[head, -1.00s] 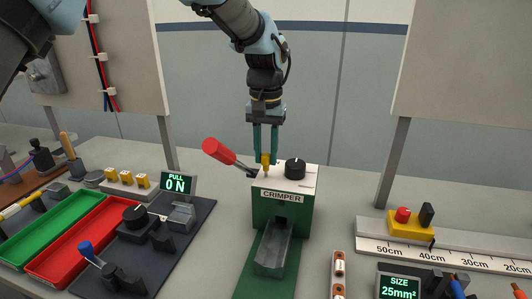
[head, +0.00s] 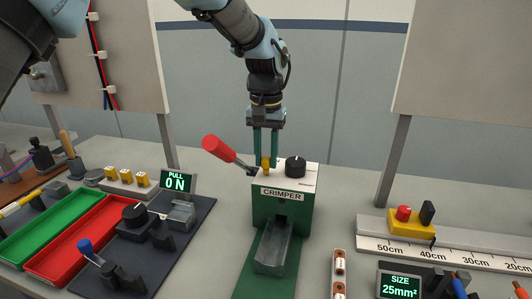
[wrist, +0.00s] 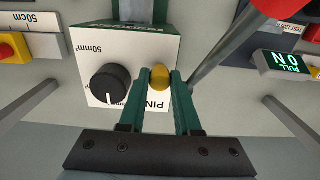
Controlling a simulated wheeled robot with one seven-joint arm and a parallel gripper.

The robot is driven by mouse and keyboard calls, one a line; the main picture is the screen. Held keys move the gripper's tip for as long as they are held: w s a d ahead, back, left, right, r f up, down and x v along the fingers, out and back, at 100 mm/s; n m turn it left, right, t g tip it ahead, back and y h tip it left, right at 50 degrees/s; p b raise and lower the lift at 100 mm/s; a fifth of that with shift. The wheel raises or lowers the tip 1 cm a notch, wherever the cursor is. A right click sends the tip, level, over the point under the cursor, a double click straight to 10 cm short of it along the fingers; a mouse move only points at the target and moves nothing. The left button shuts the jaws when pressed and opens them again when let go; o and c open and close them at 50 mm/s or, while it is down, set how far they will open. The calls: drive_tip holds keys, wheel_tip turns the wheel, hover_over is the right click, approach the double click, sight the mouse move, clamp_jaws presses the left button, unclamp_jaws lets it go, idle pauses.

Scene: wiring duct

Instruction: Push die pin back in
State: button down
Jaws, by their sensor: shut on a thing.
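The green crimper (head: 284,212) with a white top stands in the middle of the bench. A yellow die pin (wrist: 159,78) is at its top, between my fingertips; it also shows in the head view (head: 265,163). My gripper (head: 266,160) points straight down over the crimper's top and is shut on the yellow pin. In the wrist view my green fingers (wrist: 160,88) sit on either side of the pin. How deep the pin sits is hidden by the fingers.
A black knob (head: 295,166) is close right of the pin. The red-handled lever (head: 219,149) rises close on the left. A pull tester with display (head: 176,182) is left; a yellow block on a ruler (head: 411,223) is right.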

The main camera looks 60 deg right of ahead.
sight(266, 158)
drive_tip(key=shift+f, duration=0.45)
drive_tip(key=c, duration=0.9)
unclamp_jaws()
drive_tip(key=o, duration=0.3)
drive_tip(key=shift+r, duration=0.1)
wheel_tip(266, 158, up, 11)
drive_tip(key=b, duration=0.2)
